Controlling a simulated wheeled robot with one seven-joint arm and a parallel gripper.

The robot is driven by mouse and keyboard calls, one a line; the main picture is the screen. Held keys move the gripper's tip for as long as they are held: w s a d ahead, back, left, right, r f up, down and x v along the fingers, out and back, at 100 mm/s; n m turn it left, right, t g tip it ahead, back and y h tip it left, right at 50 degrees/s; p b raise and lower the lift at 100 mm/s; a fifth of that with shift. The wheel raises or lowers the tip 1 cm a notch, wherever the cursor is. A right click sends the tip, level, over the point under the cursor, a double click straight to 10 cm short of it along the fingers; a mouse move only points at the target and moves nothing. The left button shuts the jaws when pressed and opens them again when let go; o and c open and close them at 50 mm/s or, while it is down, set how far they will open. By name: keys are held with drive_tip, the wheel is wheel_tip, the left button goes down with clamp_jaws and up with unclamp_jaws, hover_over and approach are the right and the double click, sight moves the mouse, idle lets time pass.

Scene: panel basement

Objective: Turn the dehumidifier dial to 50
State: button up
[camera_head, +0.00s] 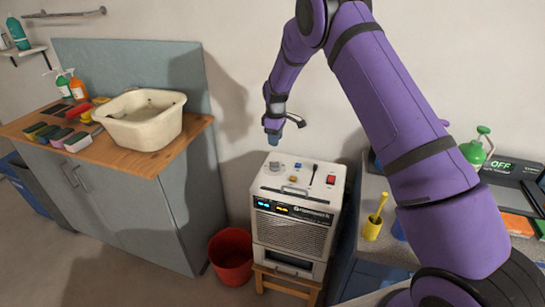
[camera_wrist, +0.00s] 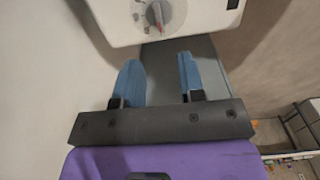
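The dehumidifier (camera_head: 293,232) is a white box with a lit display on its front and controls on its top. A small bluish-grey knob (camera_head: 273,166) sits at the top's back left. My gripper (camera_head: 273,137) points down above this back left part, apart from it. In the wrist view, a grey dial with a red mark (camera_wrist: 157,13) shows on a white panel (camera_wrist: 110,25) at the top edge. My blue fingers (camera_wrist: 158,82) are spread with nothing between them, short of the dial. The dial's numbers are too small to read.
A red switch (camera_head: 330,180) and a dark lever are also on the dehumidifier's top. A red bucket (camera_head: 231,268) stands at its left. A wooden counter (camera_head: 125,155) with a white basin (camera_head: 141,120) is farther left.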

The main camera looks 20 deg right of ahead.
sight(275, 165)
drive_tip(key=f, duration=1.1)
drive_tip(key=shift+w+f, duration=0.25)
drive_tip(key=shift+c, duration=0.2)
clamp_jaws()
